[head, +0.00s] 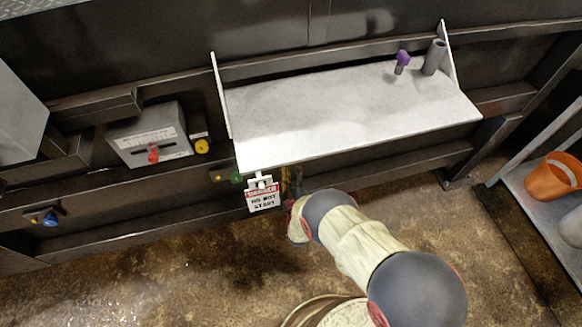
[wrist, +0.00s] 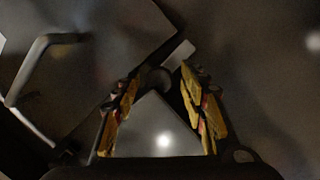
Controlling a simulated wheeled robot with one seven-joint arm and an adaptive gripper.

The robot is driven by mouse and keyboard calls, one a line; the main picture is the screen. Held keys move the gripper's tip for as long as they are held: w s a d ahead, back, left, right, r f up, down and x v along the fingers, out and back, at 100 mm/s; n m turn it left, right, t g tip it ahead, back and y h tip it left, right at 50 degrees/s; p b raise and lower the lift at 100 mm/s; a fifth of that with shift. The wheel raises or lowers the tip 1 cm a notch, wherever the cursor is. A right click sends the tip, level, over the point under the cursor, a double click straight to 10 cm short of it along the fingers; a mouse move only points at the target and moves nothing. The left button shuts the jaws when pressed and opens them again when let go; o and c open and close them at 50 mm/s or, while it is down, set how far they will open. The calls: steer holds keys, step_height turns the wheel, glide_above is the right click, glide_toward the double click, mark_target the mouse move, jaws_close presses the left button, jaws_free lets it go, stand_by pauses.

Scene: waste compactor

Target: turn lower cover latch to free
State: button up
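My gripper (head: 291,180) is low at the front of the dark machine, beside the hanging danger sign, and my arm hides part of the area there. In the wrist view its yellow fingers (wrist: 159,80) stand apart. A dark round piece (wrist: 156,79) with a short pale tab (wrist: 178,54) shows between and just beyond the fingertips. It may be the lower cover latch, but the dim view does not settle this. I cannot tell whether a finger touches it. A bright grey plate (wrist: 150,125) shows between the fingers.
A bent handle (wrist: 35,62) is left in the wrist view. The danger sign (head: 263,198) hangs under the white shelf (head: 330,115). A grey box (head: 150,135) with a red knob (head: 153,154) is left of the shelf. An orange bucket (head: 552,178) stands right. The floor is open.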

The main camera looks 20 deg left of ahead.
steer(key=c, duration=1)
steer(key=shift+m, duration=0.7)
steer(key=o, duration=1.1)
steer(key=shift+o, duration=0.2)
steer(key=shift+s, duration=0.1)
steer(key=v, duration=1.2)
